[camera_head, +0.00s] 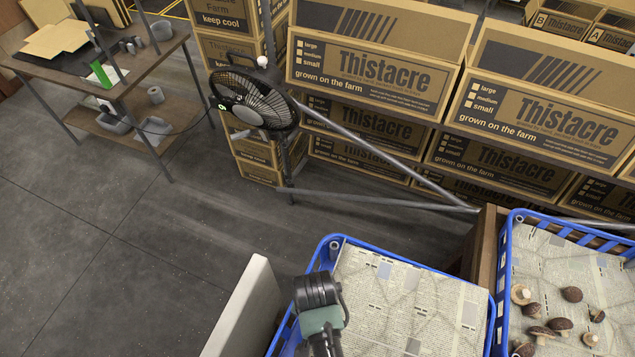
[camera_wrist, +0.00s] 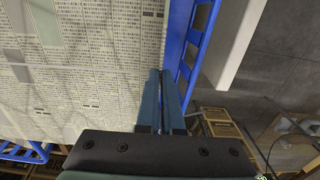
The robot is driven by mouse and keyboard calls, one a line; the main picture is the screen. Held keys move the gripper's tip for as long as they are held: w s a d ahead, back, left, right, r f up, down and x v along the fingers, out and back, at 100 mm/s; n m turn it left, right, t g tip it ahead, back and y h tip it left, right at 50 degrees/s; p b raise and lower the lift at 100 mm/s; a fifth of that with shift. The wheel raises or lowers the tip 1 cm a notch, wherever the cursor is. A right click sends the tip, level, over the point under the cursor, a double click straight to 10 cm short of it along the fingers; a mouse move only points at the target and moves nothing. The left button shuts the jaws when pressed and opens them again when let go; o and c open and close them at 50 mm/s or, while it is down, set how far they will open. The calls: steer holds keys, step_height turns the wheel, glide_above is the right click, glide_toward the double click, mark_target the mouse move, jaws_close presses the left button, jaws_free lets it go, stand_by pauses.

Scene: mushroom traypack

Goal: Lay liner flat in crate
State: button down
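The liner is a printed newspaper sheet (camera_head: 410,305) spread across the near blue crate (camera_head: 322,262). It looks mostly flat, with faint creases, and its lower part runs out of the head view. In the wrist view the liner (camera_wrist: 85,75) fills the left, its straight edge running beside the blue crate wall (camera_wrist: 200,45). My gripper (camera_wrist: 161,72) points down at this edge, its two fingers together with only a thin line between them. I cannot tell whether any paper is pinched. In the head view my wrist is over the crate's left side, fingertips hidden.
A second blue crate (camera_head: 504,275) at right holds newspaper and several brown mushrooms (camera_head: 572,294). A pale upright panel (camera_head: 245,305) stands just left of the near crate. Stacked Thistacre boxes (camera_head: 375,60) and a fan (camera_head: 255,100) stand behind. The floor at left is clear.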

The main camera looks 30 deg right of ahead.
steer(key=shift+s+d+m, duration=0.1)
steer(key=shift+s+m, duration=0.2)
steer(key=shift+s, duration=0.1)
step_height(320, 180, down, 15)
steer(key=b, duration=1.5)
steer(key=shift+r, duration=0.15)
steer(key=c, duration=1)
jaws_free()
steer(key=shift+w+r, duration=0.1)
steer(key=shift+r, duration=0.05)
step_height(320, 180, up, 13)
steer(key=shift+f, duration=0.1)
steer(key=shift+w, duration=0.1)
